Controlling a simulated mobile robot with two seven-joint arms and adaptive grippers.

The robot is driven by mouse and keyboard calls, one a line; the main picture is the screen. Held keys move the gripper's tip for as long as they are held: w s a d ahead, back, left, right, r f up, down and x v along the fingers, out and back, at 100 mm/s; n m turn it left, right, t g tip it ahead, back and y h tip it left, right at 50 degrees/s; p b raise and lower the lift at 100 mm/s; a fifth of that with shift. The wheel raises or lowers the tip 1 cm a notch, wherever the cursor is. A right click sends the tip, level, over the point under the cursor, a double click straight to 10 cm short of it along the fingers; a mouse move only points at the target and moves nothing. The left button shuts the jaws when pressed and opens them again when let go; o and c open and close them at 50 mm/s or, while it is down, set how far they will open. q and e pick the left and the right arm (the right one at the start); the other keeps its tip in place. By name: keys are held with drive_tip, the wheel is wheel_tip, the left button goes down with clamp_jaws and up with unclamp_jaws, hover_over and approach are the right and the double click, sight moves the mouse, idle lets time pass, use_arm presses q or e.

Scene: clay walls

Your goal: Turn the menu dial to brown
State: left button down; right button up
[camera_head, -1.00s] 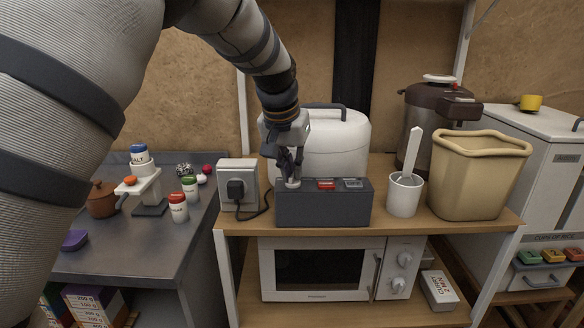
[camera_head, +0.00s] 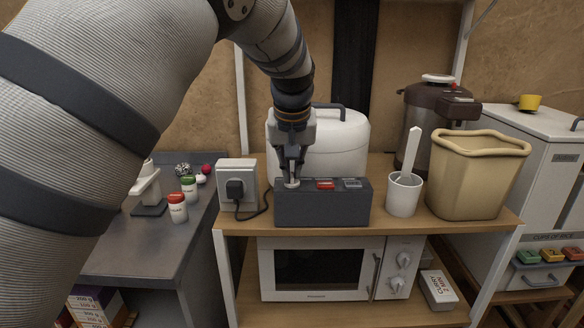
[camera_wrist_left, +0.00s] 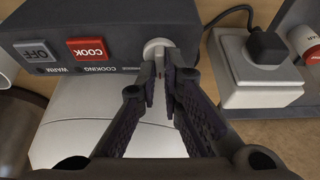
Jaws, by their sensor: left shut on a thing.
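The menu dial (camera_wrist_left: 156,47) is a small pale knob on top of the dark grey control box (camera_head: 322,208), at the box's left end in the head view. My left gripper (camera_head: 291,177) comes down on it from above, its fingers shut on the dial (camera_head: 291,184). In the wrist view the dark fingertips (camera_wrist_left: 166,78) close around the knob and hide part of it. My right gripper is not in view.
A red COOK button (camera_wrist_left: 90,49) and a grey OFF button (camera_wrist_left: 37,53) sit beside the dial. A wall socket box (camera_head: 237,180) with a black plug stands left of the control box. The white cooker (camera_head: 340,140) is close behind, a white cup (camera_head: 404,197) to the right.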

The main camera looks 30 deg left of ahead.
use_arm(q)
drive_tip(key=shift+f, duration=0.1)
drive_tip(key=c, duration=1.7)
unclamp_jaws()
drive_tip(key=v, duration=1.2)
drive_tip(key=shift+w, duration=0.15)
